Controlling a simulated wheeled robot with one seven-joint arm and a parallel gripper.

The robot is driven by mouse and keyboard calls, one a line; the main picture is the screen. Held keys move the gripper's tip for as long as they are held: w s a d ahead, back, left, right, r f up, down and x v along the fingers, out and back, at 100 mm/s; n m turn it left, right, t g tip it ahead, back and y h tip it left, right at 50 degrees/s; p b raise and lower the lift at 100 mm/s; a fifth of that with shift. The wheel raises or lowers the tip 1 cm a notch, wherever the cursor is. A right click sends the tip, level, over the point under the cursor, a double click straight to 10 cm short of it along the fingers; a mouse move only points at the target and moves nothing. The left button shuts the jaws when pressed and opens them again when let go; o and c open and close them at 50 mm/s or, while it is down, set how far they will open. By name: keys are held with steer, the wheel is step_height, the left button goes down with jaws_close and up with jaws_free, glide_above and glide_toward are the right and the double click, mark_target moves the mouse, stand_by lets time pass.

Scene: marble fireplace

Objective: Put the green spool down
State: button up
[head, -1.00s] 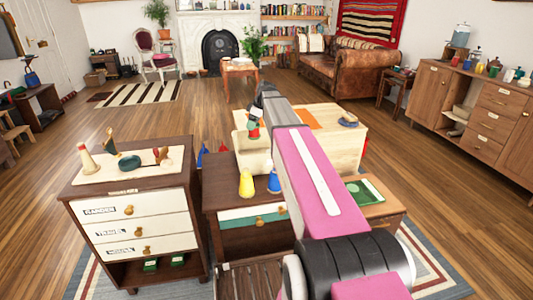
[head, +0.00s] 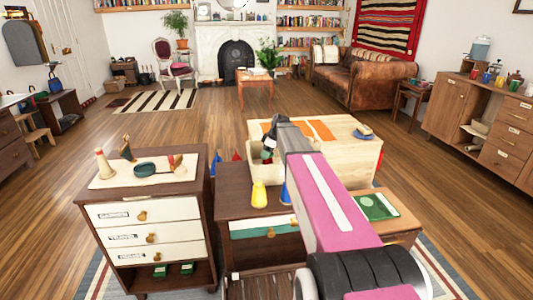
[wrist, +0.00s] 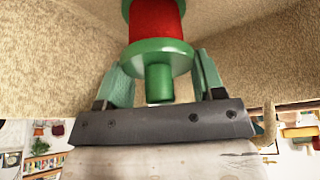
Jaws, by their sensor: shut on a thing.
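The green spool (wrist: 160,53), with a red band wound around it, is held between the two green fingers of my gripper (wrist: 160,80) in the wrist view. Its knob end points back toward the gripper's palm, and its far end is cut off by the frame. In the head view my gripper (head: 267,152) points down at the cream open-topped box on the dark cabinet. The spool is small and partly hidden there. In the wrist view beige rough walls (wrist: 50,70) stand on both sides of the spool.
A yellow piece (head: 259,194) and a blue piece (head: 285,192) stand on the dark cabinet (head: 234,200) in front of the box. A pale wooden chest (head: 350,150) stands behind to the right. A white-drawer cabinet (head: 105,205) with several small objects is at the left.

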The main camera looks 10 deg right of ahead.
steer(key=o, duration=0.9)
steer(key=shift+f, duration=0.1)
steer(key=shift+o, duration=0.2)
steer(key=v, duration=1.2)
steer(key=shift+s, duration=0.1)
